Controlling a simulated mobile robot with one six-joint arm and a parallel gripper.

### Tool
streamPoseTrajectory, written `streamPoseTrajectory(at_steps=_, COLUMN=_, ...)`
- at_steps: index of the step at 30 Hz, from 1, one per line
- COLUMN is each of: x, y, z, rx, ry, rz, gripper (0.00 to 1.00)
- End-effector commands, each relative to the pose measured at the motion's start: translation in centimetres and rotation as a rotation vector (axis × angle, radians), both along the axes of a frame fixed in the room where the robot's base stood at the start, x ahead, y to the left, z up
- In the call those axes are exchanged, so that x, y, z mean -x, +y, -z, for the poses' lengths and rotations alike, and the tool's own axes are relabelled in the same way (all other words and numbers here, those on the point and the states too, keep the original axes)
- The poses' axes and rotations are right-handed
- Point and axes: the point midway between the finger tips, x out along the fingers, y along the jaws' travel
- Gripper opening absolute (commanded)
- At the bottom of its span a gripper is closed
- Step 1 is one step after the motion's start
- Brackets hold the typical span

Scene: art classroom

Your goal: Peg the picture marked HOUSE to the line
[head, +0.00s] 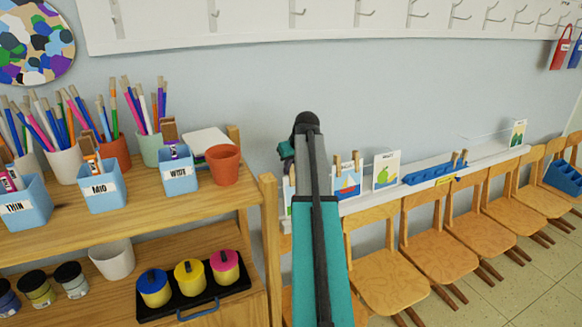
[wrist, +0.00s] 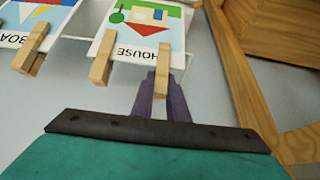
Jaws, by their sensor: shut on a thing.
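In the wrist view the picture marked HOUSE (wrist: 140,32) shows upside down, with a wooden peg (wrist: 103,66) at its left corner and a second wooden peg (wrist: 163,62) at its right. My gripper (wrist: 163,92) has its two dark fingers closed on the lower end of the second peg. Both pegs overlap the picture's edge, and a thin line (wrist: 78,38) runs beside it. In the head view my arm hides most of the HOUSE picture and the fingers.
A pegged BOAT picture (wrist: 32,22) hangs beside HOUSE; it also shows in the head view (head: 347,187). Another picture (head: 386,172) is to its right. A blue peg holder (head: 430,174) sits on the ledge above wooden chairs (head: 385,265). A wooden shelf (head: 190,208) stands close on the left.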

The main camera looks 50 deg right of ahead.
Motion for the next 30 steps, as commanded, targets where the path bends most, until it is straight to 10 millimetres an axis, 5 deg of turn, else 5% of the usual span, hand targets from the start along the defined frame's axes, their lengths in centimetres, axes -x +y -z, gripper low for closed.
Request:
streamPoseTrajectory(at_steps=24, x=0.03, y=0.07, z=0.52, rx=0.000, ry=0.000, rz=-0.001, gripper=0.01)
streamPoseTrajectory(at_steps=25, x=0.03, y=0.07, z=0.52, rx=0.000, ry=0.000, rz=-0.001, gripper=0.19)
streamPoseTrajectory(at_steps=27, x=0.03, y=0.07, z=0.52, rx=0.000, ry=0.000, rz=-0.001, gripper=0.30)
streamPoseTrajectory(at_steps=30, x=0.02, y=0.07, z=0.52, rx=0.000, ry=0.000, rz=-0.001, gripper=0.35)
